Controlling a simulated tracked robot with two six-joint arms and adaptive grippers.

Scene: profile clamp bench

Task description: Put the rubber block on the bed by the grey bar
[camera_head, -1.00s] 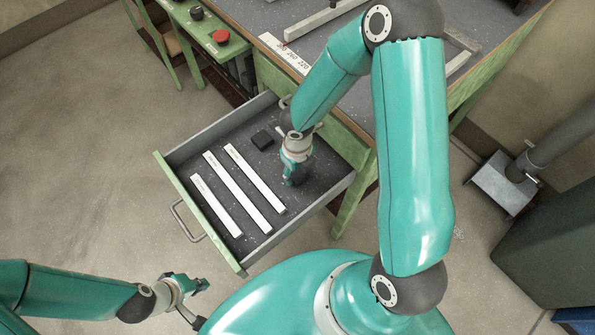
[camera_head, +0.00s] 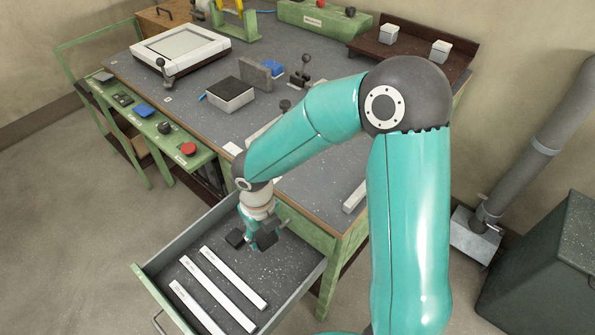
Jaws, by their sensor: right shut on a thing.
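My right gripper (camera_head: 262,236) is over the back of the open drawer (camera_head: 299,288), shut on a dark block (camera_head: 267,241), apparently the rubber block. Its fingers partly cover the block. Another small black block (camera_head: 236,238) lies just left of the gripper on the drawer floor. A pale grey bar (camera_head: 262,131) on the bench shows partly behind my right arm. Another light grey bar piece (camera_head: 354,196) shows near the bench's front edge. My left gripper is out of view.
Several long white strips (camera_head: 218,279) lie in the drawer. On the bench (camera_head: 300,190) stand a grey-topped box (camera_head: 231,94), a white framed plate (camera_head: 182,48) and a small lever clamp (camera_head: 303,72). A green side shelf (camera_head: 150,125) carries a red button (camera_head: 188,148).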

